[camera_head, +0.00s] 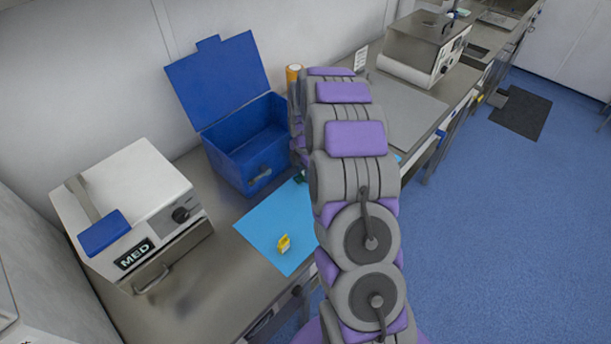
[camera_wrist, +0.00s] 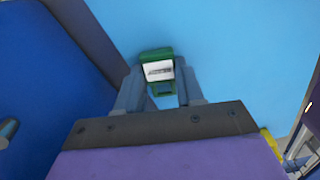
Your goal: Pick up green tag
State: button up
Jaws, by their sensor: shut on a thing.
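The green tag (camera_wrist: 157,54) has a green body with a white label. In the wrist view it sits between the two grey fingers of my gripper (camera_wrist: 158,88), which are shut on it. The light blue mat (camera_wrist: 240,70) lies behind it; I cannot tell whether the tag still touches the mat. In the head view my arm covers most of the gripper, and only a small dark green bit of the tag (camera_head: 300,177) shows beside the arm, near the mat's back edge.
A yellow tag (camera_head: 284,243) lies on the mat (camera_head: 262,222). An open blue box (camera_head: 243,165) stands just behind it, close to my gripper. A white MED case (camera_head: 135,220) stands at left. An orange-capped container (camera_head: 293,74) stands behind my arm.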

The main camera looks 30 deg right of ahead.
jog(key=shift+r, duration=0.15)
jog(key=shift+s+r+p, duration=0.1)
jog(key=shift+r+p, duration=0.5)
jog(key=shift+r, duration=1.2)
jog(key=s+a, duration=0.1)
jog(key=s, duration=0.4)
jog(key=s+a+p, duration=0.1)
jog(key=s, duration=0.4)
jog(key=s+a+r+p, duration=0.1)
jog(key=s, duration=0.4)
jog(key=shift+s+a+r, duration=0.1)
jog(key=shift+s+a, duration=0.05)
jog(key=shift+a, duration=0.25)
